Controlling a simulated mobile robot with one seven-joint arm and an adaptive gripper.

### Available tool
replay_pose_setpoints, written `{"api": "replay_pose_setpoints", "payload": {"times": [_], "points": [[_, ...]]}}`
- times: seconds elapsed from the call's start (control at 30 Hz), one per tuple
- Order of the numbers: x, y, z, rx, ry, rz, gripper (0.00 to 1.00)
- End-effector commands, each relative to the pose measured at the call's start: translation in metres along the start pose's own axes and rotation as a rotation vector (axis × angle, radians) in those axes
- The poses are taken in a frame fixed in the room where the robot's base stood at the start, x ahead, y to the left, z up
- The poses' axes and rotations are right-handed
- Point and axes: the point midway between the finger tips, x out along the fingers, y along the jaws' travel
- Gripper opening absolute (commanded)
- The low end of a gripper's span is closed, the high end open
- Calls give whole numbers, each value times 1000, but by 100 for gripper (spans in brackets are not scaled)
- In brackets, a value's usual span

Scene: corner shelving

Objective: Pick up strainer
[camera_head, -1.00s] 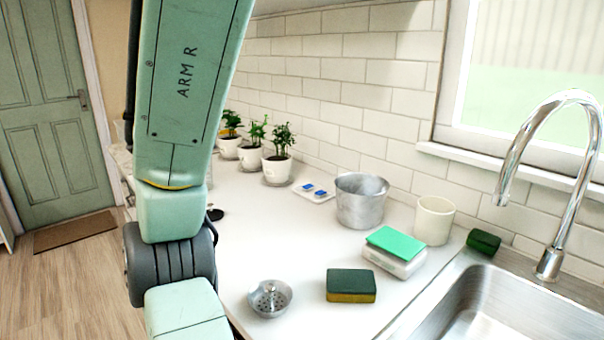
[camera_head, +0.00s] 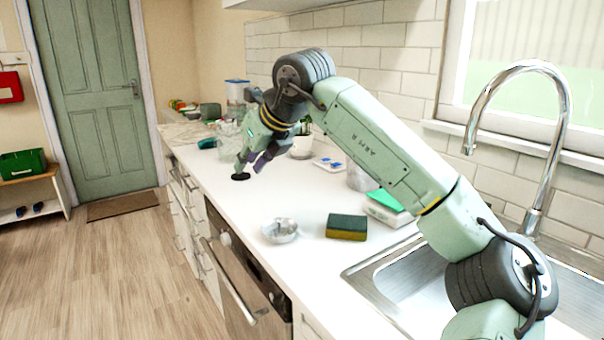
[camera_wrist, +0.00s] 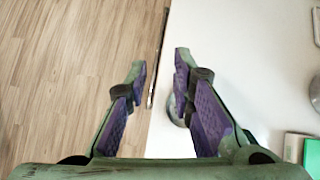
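The strainer (camera_head: 280,231) is a small, shiny metal bowl shape. It rests on the white counter near the front edge, left of the sponge, in the head view.
A green-and-yellow sponge (camera_head: 347,227) lies right of the strainer. Counter around the strainer is mostly clear.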

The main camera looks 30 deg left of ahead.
Motion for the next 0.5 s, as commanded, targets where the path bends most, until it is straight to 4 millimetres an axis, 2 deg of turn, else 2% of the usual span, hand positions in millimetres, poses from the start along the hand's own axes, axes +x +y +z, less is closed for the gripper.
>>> {"api": "replay_pose_setpoints", "payload": {"times": [0.03, 0.1, 0.2, 0.27, 0.5], "points": [[7, -16, -24, 41, 73, -23, 22], [12, -31, -50, 88, 152, -46, 22], [16, -43, -72, 126, 217, -65, 22], [20, -46, -77, 134, 232, -68, 22], [55, -47, -86, 134, 235, -66, 22]]}}
